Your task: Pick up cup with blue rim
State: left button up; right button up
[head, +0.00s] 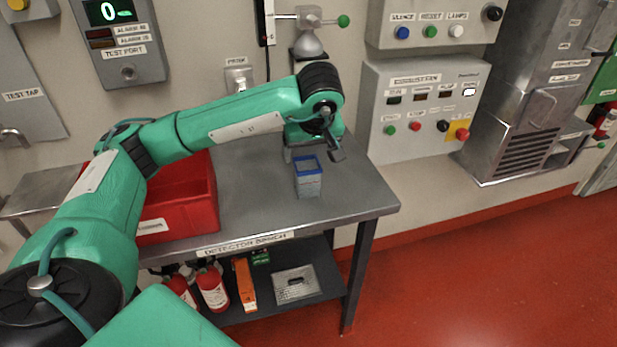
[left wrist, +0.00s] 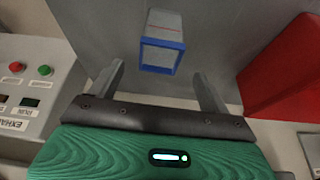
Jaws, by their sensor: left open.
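The cup with the blue rim (head: 308,180) is a grey, square-sided cup standing upright on the detector bench (head: 350,203). It also shows in the left wrist view (left wrist: 163,42), just beyond the fingertips and roughly between their lines. My left gripper (head: 320,156) is open and empty, above and close behind the cup in the head view. Its two fingers show in the left wrist view (left wrist: 158,80), spread apart with nothing between them. I cannot tell the exact gap between fingers and cup. My right gripper is not in view.
A red bin (head: 205,200) stands on the bench to the left of the cup. A wall panel with buttons (head: 425,110) is behind to the right. The bench's right end is clear.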

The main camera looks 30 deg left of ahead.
aim_at(308, 161)
pick_arm(q)
jog(key=x, duration=0.4)
jog(key=shift+w+d, duration=0.1)
jog(key=shift+w, duration=0.05)
jog(key=shift+f, duration=0.35)
jog(key=p+x, duration=0.1)
jog(key=x, duration=0.3)
jog(key=shift+f, duration=0.3)
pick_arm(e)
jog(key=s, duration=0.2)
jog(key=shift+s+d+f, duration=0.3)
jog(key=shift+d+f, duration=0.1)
pick_arm(q)
jog(key=c, duration=1.1)
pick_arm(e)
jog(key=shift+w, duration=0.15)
